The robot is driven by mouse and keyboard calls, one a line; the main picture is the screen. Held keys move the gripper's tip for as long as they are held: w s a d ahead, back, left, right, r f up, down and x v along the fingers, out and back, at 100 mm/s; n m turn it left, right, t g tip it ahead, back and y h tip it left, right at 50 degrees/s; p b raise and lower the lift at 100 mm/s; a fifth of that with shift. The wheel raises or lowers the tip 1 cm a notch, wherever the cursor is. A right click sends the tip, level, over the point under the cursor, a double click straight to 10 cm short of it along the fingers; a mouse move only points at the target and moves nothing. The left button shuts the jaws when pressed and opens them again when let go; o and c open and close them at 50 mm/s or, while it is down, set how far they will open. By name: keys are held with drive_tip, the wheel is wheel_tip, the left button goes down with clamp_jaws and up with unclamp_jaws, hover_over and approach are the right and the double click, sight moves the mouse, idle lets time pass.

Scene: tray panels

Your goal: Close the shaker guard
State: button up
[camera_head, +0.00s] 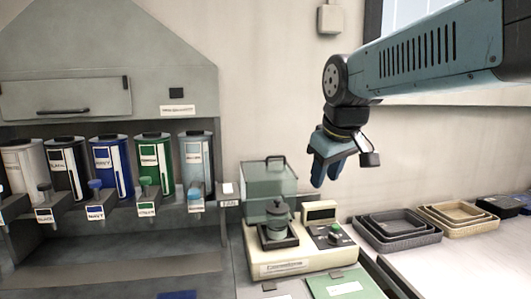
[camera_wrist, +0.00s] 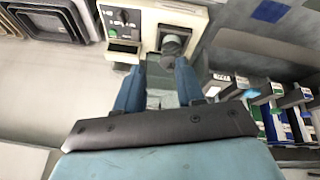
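The shaker (camera_head: 300,258) is a cream machine on the bench with a grey lidded can in a dark clamp (camera_head: 279,228) on top. Its guard (camera_head: 268,180) is a clear greenish box with a black handle on its top edge. It stands raised behind the can, leaving the can's front uncovered. My gripper (camera_head: 325,182) hangs in the air above and right of the guard, apart from it. In the wrist view the gripper (camera_wrist: 158,85) has its two blue fingers spread, with nothing held between them. The shaker (camera_wrist: 130,28) shows beyond the fingertips; the guard is hard to make out there.
A row of paint canisters (camera_head: 105,168) with dispensing taps stands at left under a grey hood. Nested dark trays (camera_head: 398,228) and tan trays (camera_head: 458,215) lie on the bench at right. A green panel (camera_head: 345,285) lies in front of the shaker.

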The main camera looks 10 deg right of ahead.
drive_tip(key=w+a+r+n+g, duration=0.1)
drive_tip(key=w+r+n, duration=0.3)
drive_tip(key=w, duration=0.5)
drive_tip(key=w+r+n, duration=0.3)
drive_tip(key=w+r, duration=0.1)
drive_tip(key=w, duration=0.5)
drive_tip(key=n+g, duration=0.1)
drive_tip(key=n, duration=0.6)
hover_over(275, 166)
wheel_tip(275, 166, down, 14)
drive_tip(key=shift+w+d+r, duration=0.1)
drive_tip(key=shift+w, duration=0.05)
clamp_jaws()
